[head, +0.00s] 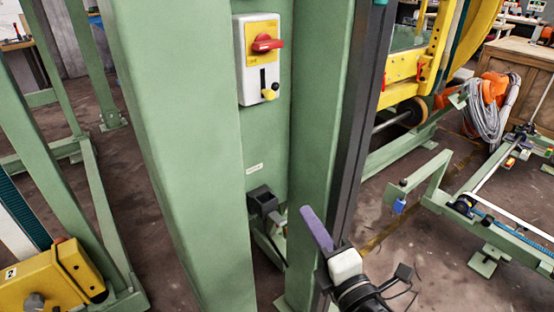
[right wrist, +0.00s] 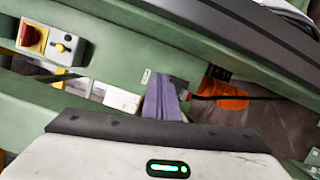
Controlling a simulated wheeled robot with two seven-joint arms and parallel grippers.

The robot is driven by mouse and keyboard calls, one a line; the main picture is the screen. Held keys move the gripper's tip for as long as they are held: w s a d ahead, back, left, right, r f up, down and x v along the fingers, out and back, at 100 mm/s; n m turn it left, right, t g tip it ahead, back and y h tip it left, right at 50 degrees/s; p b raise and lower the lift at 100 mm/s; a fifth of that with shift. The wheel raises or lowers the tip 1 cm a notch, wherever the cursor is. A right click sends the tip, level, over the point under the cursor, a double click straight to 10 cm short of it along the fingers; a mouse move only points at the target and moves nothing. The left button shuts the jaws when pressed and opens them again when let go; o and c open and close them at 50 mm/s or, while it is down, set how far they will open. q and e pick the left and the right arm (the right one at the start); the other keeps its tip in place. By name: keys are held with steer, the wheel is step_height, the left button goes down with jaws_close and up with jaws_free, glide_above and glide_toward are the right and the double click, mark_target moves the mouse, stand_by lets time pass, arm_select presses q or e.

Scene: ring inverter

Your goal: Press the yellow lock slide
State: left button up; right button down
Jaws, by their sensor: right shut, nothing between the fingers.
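A light grey switch box (head: 246,84) is fixed to the green panel between two green posts. It carries a red rotary handle (head: 267,44) on a yellow plate and, below it, the yellow lock slide (head: 268,94) at the lower end of a dark slot. In the right wrist view, the box is at the upper left with the yellow lock slide (right wrist: 60,47) showing. My right gripper (head: 308,212), with purple fingers, is shut and empty, below and to the right of the box and apart from it. My left gripper is not in view.
The broad green post (head: 180,150) stands left of the box and another green post (head: 320,110) with a dark rail stands right. A black device (head: 263,200) sits low between them. Yellow machinery (head: 404,68) and green frames stand at the right.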

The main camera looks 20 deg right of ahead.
mark_target(264, 94)
arm_select(q)
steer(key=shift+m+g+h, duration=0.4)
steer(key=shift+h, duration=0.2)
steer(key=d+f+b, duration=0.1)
steer(key=b, duration=0.1)
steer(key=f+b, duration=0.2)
steer(key=b, duration=0.1)
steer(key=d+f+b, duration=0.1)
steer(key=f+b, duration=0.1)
steer(key=b, duration=0.1)
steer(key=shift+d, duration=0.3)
arm_select(e)
steer(key=a+r+n+t+y, duration=0.1)
steer(key=r+n+t+y, duration=0.1)
steer(key=r+n, duration=0.3)
steer(key=s+a+r+n+t+y, duration=0.1)
steer(key=a+r+n+t+y, duration=0.1)
steer(key=n, duration=0.8)
step_height(264, 94, up, 3)
steer(key=shift+s+f+t+y, duration=0.2)
steer(key=shift+t+y, duration=0.1)
steer(key=shift+t, duration=0.5)
steer(key=shift+r, duration=0.1)
